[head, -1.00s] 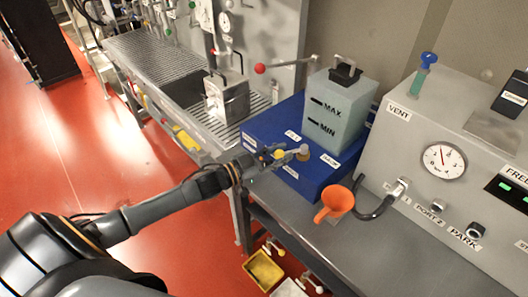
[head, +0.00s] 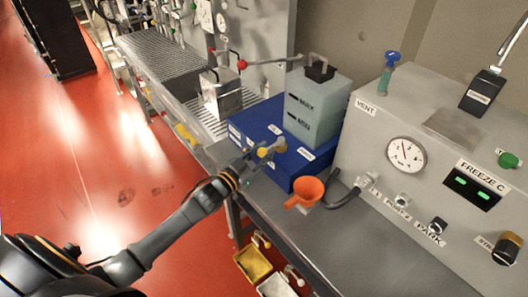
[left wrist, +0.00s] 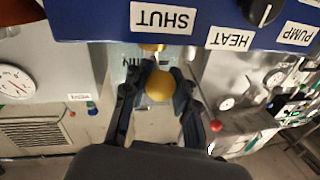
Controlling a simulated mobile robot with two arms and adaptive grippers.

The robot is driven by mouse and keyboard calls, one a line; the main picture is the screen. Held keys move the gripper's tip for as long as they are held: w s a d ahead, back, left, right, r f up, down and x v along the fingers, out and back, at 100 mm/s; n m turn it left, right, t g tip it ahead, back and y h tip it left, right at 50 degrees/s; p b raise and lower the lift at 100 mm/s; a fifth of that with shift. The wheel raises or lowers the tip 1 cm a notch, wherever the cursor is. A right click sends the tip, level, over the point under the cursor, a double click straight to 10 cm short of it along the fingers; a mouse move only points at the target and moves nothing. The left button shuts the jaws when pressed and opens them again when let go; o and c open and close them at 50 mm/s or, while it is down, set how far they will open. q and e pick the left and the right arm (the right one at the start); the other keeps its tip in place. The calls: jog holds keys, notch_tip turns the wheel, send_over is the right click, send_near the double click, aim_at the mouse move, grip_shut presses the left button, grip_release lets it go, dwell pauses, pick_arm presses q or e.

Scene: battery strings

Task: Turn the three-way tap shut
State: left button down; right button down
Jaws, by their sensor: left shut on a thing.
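The three-way tap sits on the front of the blue box (head: 248,128). Its brass-coloured body (head: 279,145) sticks out just beyond my left gripper (head: 258,155). In the left wrist view, a yellow round knob (left wrist: 160,86) sits between the two dark fingers of my left gripper (left wrist: 157,95), which is shut on it. A second yellow part (left wrist: 152,47) shows behind it, against the box. A SHUT label (left wrist: 163,18) appears upside down on the box just above the knob. I cannot tell which way the tap points. My right gripper is not in view.
A grey-green tank (head: 312,110) stands on the blue box. An orange funnel (head: 305,192) and a black hose (head: 344,195) are close to the right of the tap. A grey gauge panel (head: 365,145) fills the right. Yellow (head: 252,262) and white trays sit below the bench.

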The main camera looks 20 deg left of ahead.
pick_arm(q)
jog(key=shift+a, duration=0.15)
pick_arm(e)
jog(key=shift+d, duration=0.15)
pick_arm(q)
jog(key=c, duration=1.1)
grip_release()
jog(key=shift+o, duration=0.4)
jog(key=shift+s+a, duration=0.1)
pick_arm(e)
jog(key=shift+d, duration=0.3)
pick_arm(q)
jog(key=v, duration=1.2)
